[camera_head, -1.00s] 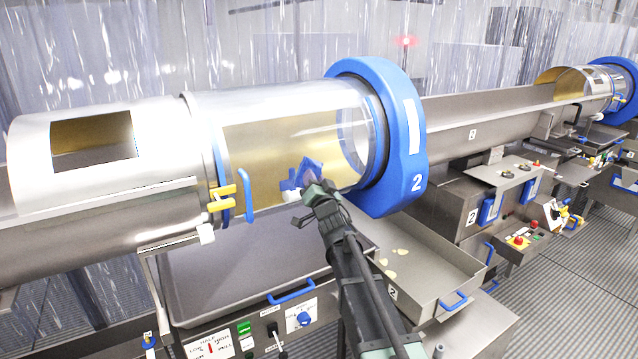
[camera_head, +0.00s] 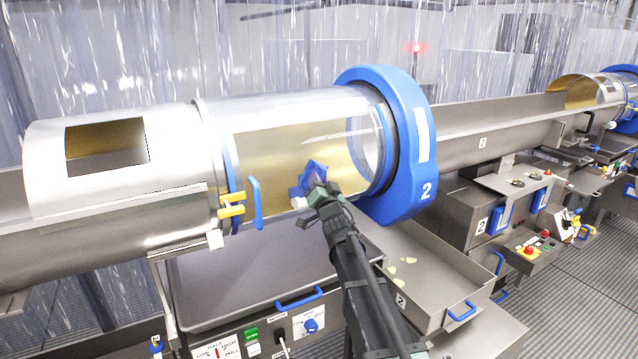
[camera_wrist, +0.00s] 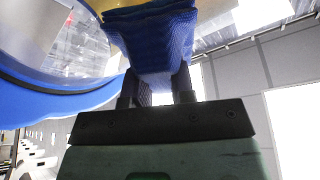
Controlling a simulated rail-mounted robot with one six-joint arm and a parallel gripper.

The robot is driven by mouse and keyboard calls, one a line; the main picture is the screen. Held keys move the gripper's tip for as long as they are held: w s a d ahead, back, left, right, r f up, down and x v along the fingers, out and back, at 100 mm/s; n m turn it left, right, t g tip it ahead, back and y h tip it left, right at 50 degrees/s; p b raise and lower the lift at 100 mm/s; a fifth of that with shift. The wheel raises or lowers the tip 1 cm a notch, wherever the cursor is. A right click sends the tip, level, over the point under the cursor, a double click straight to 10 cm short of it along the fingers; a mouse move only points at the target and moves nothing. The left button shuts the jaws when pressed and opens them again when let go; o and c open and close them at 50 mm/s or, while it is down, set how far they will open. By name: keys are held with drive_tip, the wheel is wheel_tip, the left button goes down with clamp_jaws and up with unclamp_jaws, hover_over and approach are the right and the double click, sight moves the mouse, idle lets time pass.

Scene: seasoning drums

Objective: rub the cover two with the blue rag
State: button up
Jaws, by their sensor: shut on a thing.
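Cover two is the clear, curved cover (camera_head: 280,130) on the drum, between the steel cylinder and the blue ring marked 2 (camera_head: 405,150). My gripper (camera_head: 318,192) is at the lower front of this cover, right of its middle. It is shut on the crumpled blue rag (camera_head: 312,176). In the head view the rag overlaps the clear wall; whether it touches it I cannot tell for sure. In the wrist view the rag (camera_wrist: 150,35) is pinched between both fingers, its folds spreading upward and hiding part of the cover behind. The blue ring shows at the left there.
A blue handle (camera_head: 256,203) and a yellow latch (camera_head: 231,205) stick out at the cover's left end. Below are a steel tray (camera_head: 425,275) with yellow bits and a control panel (camera_head: 285,325). A long steel trough (camera_head: 490,130) runs right.

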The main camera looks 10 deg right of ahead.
drive_tip(key=shift+w+a, duration=0.3)
drive_tip(key=shift+w, duration=0.6)
drive_tip(key=shift+w+d, duration=0.3)
drive_tip(key=shift+d, duration=0.7)
drive_tip(key=shift+w+d, duration=0.25)
drive_tip(key=shift+d, duration=0.75)
drive_tip(key=shift+w+a, duration=0.1)
drive_tip(key=shift+w, duration=0.05)
drive_tip(key=shift+s+a, duration=0.25)
drive_tip(key=shift+a, duration=0.4)
drive_tip(key=shift+s+a, duration=0.25)
drive_tip(key=shift+a, duration=0.35)
drive_tip(key=shift+s+a, duration=0.25)
drive_tip(key=shift+a, duration=0.4)
